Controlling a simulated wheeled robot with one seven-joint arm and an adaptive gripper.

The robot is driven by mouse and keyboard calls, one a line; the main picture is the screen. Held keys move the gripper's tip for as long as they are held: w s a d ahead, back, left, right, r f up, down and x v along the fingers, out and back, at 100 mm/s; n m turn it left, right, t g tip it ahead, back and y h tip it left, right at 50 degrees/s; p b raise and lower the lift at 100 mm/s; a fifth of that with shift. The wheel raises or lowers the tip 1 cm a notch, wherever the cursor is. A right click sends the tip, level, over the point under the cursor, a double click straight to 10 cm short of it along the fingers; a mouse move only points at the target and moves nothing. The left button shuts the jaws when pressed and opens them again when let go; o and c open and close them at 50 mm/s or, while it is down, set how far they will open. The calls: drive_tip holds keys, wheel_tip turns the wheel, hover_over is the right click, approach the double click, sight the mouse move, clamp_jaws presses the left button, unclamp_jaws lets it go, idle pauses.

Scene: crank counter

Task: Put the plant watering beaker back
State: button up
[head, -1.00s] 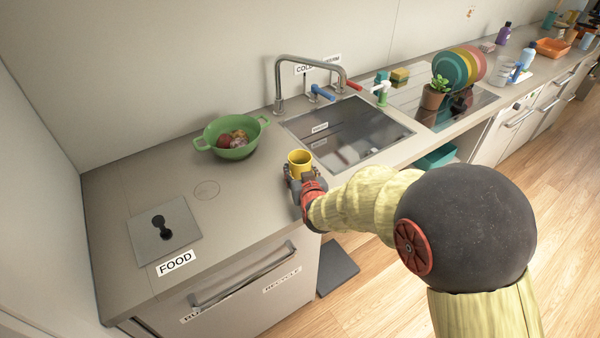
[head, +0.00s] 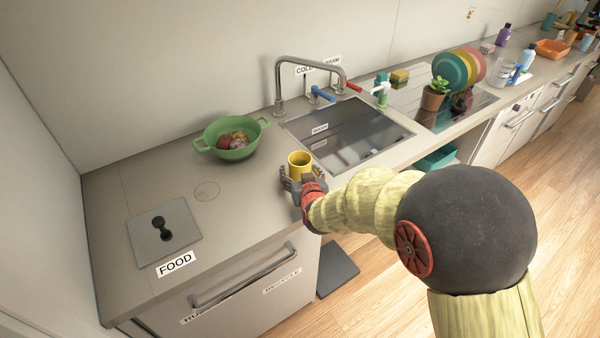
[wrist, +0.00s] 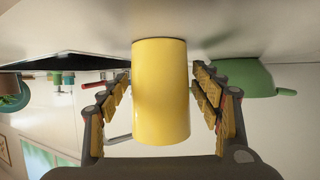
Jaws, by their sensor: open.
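The yellow beaker (head: 299,164) stands upright on the counter near its front edge, left of the sink's front corner. My gripper (head: 298,182) is at it from the front, low over the counter. In the wrist view the beaker (wrist: 161,92) is between the two open fingers of my gripper (wrist: 163,95), with a gap on each side. The wrist picture is upside down. A faint circle outline (head: 207,190) is on the counter to the left, with nothing on it.
A green colander (head: 232,142) with food stands behind and left. The sink (head: 345,130) and its tap (head: 305,68) are to the right. A potted plant (head: 435,94) stands beyond the sink. Counter around the circle is clear.

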drive_tip(key=p+v, duration=0.3)
drive_tip(key=v, duration=0.9)
drive_tip(key=shift+d, duration=0.1)
drive_tip(key=s+d+r+m+g+h, duration=0.1)
drive_tip(key=s+d+r+g, duration=0.4)
drive_tip(key=s+d+r, duration=0.85)
drive_tip(key=s+d+m+g+h, duration=0.1)
drive_tip(key=s+d+g, duration=0.1)
drive_tip(key=s, duration=1.1)
drive_tip(key=shift+s+d+f+g+h, duration=0.3)
drive_tip(key=shift+s+d+f, duration=0.1)
drive_tip(key=shift+d, duration=0.45)
